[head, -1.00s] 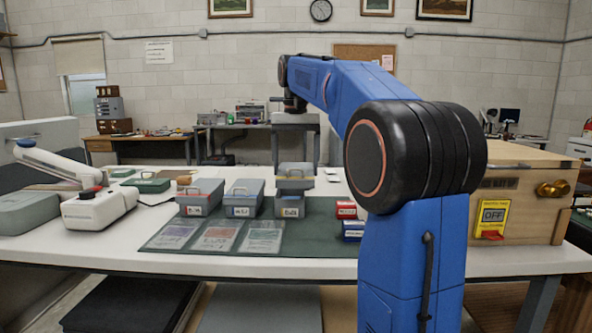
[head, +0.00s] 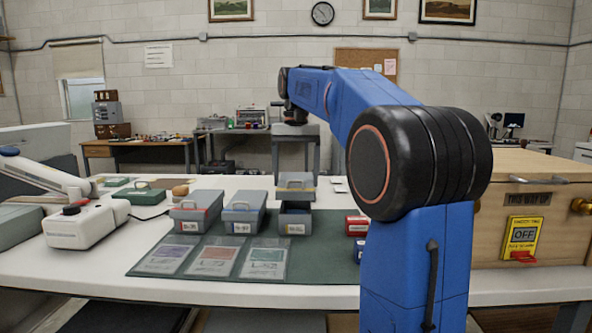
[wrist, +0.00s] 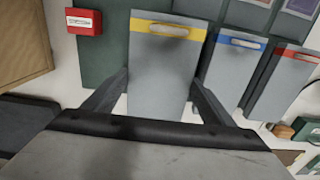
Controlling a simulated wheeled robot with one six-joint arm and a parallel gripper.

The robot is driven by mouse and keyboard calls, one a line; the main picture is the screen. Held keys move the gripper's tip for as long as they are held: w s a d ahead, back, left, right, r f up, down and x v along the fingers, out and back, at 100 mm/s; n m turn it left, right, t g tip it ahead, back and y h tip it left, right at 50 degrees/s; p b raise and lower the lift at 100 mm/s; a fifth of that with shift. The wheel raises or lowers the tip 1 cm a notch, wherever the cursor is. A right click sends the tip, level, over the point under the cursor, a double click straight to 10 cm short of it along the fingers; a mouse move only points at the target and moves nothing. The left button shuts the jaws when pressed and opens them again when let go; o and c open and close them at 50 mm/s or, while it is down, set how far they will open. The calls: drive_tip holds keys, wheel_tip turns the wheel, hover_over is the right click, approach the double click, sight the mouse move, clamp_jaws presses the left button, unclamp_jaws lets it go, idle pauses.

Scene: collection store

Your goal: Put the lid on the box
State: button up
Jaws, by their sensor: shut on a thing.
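My gripper (head: 296,178) reaches down over the table, its two fingers on either side of a grey lid (head: 296,185), shut on it. In the wrist view the lid (wrist: 160,75) has a yellow stripe and a handle slot, with a finger along each side. The lid hangs roughly level above an open grey box (head: 295,224), with a dark gap between them.
Two lidded grey boxes, one red-trimmed (head: 190,217) and one blue-trimmed (head: 243,216), stand to the left on the green mat (head: 325,266). Small red box (head: 356,226) stands to the right. A wooden crate (head: 488,230) is at the right; a white device (head: 84,226) at the left.

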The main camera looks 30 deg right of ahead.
drive_tip(key=shift+f, duration=1.75)
drive_tip(key=shift+f, duration=1.05)
idle(1.2)
drive_tip(key=o, duration=1.1)
wheel_tip(320, 180, up, 17)
drive_tip(key=shift+r, duration=0.15)
drive_tip(key=shift+s, duration=0.1)
